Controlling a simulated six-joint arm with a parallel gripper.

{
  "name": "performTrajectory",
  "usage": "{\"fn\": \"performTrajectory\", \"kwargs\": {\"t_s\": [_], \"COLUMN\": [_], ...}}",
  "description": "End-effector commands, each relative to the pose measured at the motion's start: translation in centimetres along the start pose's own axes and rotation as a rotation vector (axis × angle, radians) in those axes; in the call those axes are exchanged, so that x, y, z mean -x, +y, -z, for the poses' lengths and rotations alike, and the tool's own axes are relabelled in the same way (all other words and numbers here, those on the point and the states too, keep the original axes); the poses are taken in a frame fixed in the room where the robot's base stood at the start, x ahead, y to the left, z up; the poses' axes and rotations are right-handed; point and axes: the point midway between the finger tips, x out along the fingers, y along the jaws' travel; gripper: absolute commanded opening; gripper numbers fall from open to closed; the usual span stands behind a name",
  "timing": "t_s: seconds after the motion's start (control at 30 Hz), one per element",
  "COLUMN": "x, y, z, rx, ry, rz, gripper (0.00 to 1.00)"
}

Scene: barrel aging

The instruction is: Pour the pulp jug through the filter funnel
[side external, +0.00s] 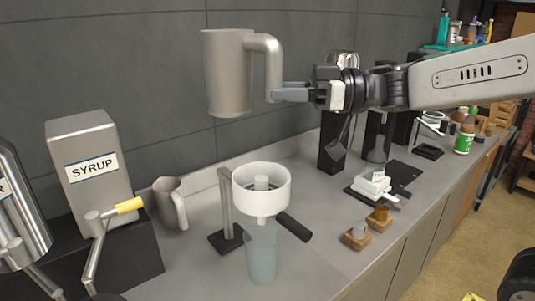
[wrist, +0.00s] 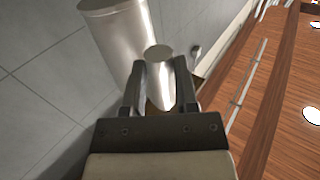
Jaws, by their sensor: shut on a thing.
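The metal pulp jug (side external: 228,75) is upright in the air, high above the counter and up and to the left of the funnel in the side external view. My gripper (side external: 284,93) is shut on the jug's handle, at its right side. In the wrist view the jug (wrist: 118,40) shows at top left, with its handle between the fingers of my gripper (wrist: 159,88). The white filter funnel (side external: 262,190) sits over a clear bluish container (side external: 262,252), beside a metal stand (side external: 226,205). The jug's contents are hidden.
A second metal pitcher (side external: 171,203) stands left of the funnel stand. A syrup dispenser (side external: 92,165) with a yellow-handled tap is further left. A scale (side external: 372,186) and small wooden-based pieces (side external: 379,216) stand to the right. The grey wall (side external: 160,100) is close behind the jug.

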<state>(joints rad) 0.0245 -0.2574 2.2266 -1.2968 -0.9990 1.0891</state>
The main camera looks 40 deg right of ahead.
Motion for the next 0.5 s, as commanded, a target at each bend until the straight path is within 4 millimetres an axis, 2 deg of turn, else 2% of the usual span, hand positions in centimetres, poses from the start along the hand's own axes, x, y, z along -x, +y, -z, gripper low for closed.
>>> {"fn": "performTrajectory", "kwargs": {"t_s": [0.5], "x": [6.4], "y": [1.5], "z": [-3.1], "rx": [0.000], "ry": [0.004], "rz": [0.243], "gripper": [0.00]}}
